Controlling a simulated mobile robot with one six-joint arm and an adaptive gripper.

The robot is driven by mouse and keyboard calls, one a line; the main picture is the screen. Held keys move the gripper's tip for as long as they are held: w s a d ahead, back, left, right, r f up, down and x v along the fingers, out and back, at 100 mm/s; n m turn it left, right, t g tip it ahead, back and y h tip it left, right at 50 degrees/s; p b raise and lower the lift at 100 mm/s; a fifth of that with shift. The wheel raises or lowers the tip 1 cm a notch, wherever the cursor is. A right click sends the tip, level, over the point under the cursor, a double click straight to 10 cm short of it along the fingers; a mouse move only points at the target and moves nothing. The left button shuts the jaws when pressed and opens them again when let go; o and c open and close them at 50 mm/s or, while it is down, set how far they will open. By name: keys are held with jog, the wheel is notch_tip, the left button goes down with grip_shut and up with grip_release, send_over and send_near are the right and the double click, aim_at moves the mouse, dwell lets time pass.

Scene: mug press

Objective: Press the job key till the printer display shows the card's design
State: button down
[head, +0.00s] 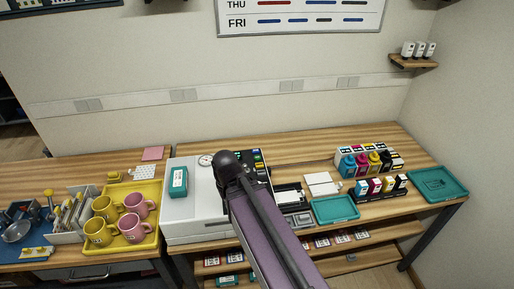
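The white printer (190,215) stands on the wooden bench left of centre. A dark panel with small coloured keys (257,157) shows at its back right, partly behind my arm. I cannot make out the job key or read a display. A teal item with a white face (179,181) lies on the printer's top left; I cannot tell whether it is the card or what is on it. My purple arm reaches up from the bottom and its dark joint covers part of the printer. My gripper is hidden behind the arm.
A yellow tray (151,188) with yellow and pink mugs (132,228) stands left of the printer. Ink bottles (362,164), cartridges (388,188) and teal trays (335,208) are on the right. A round gauge (205,160) is at the printer's back. The bench's back strip is clear.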

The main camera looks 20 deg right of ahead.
aim_at(256, 151)
jog(key=shift+a, duration=0.4)
jog(key=shift+w, duration=0.25)
jog(key=w+d+t+y, duration=0.1)
jog(key=w+d, duration=0.1)
jog(key=w, duration=0.3)
jog(key=w+d+r+m+t+y, duration=0.1)
jog(key=w+d, duration=0.2)
jog(key=w, duration=0.2)
jog(key=w+d+r+m+t, duration=0.1)
jog(key=w+d, duration=0.2)
jog(key=w, duration=0.2)
jog(key=shift+w+d+r+t+y+p, duration=0.15)
jog(key=shift+r+t+y+p, duration=0.1)
jog(key=shift+t+y+p, duration=0.15)
jog(key=w+d+r+m+t, duration=0.1)
jog(key=w+d+r+t, duration=0.1)
jog(key=w+d, duration=0.3)
jog(key=w+d+r+m+t, duration=0.1)
jog(key=w+d+r+t, duration=0.1)
jog(key=w+d, duration=0.3)
jog(key=d, duration=0.4)
jog(key=shift+r+m+t+p, duration=0.3)
jog(key=shift+m+t, duration=0.1)
jog(key=shift+w+a+f, duration=0.1)
notch_tip(256, 151, down, 8)
jog(key=b, duration=0.8)
jog(key=shift+f+b, duration=0.2)
jog(key=shift+b, duration=0.1)
jog(key=shift+f, duration=0.1)
